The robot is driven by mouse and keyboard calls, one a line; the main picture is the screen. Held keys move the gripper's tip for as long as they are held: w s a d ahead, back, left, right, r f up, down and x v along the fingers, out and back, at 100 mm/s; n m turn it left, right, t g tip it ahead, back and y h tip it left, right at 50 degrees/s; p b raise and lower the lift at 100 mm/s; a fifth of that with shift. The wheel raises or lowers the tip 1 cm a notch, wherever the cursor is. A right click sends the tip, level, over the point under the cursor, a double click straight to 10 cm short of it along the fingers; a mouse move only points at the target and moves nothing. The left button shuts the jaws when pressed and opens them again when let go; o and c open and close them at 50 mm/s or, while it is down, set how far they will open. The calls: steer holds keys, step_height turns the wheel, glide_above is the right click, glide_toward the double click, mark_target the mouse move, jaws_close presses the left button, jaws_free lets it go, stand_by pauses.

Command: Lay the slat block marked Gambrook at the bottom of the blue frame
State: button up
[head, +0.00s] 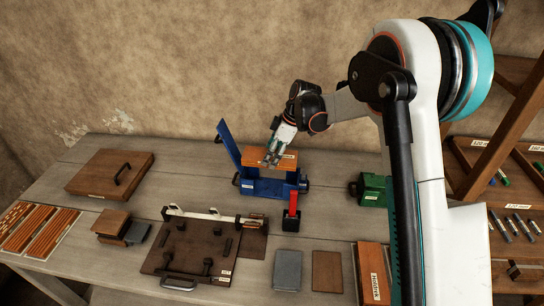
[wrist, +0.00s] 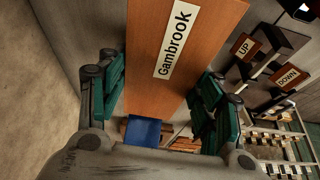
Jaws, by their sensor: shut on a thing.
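The slat block marked Gambrook (wrist: 192,25) is an orange-brown wooden board with a white label. It lies between the two green-padded fingers of my gripper (wrist: 158,88) in the wrist view. In the head view the block (head: 256,159) is at the upper part of the blue frame (head: 258,188), beside its tall tilted blue plate (head: 228,141), with my gripper (head: 272,156) over it. I cannot tell whether the block touches the frame. Part of the blue frame (wrist: 143,131) also shows in the wrist view. The frame's inside bottom is hidden.
A red lever (head: 292,203) stands at the frame's front right. A green device (head: 373,189) is to the right. A dark board with handles (head: 190,244) lies in front. UP (wrist: 244,46) and DOWN (wrist: 287,77) signs show in the wrist view. Bare table lies left of the frame.

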steer(key=shift+f+b, duration=3.5)
steer(key=shift+f, duration=2.05)
steer(key=shift+f+b, duration=0.65)
steer(key=shift+b, duration=0.1)
steer(key=o, duration=1.3)
steer(key=shift+o, duration=0.3)
steer(key=o, duration=0.4)
steer(key=shift+c, duration=0.2)
steer(key=shift+r, duration=0.1)
step_height(320, 180, up, 7)
steer(key=p, duration=0.3)
steer(key=shift+p, duration=0.4)
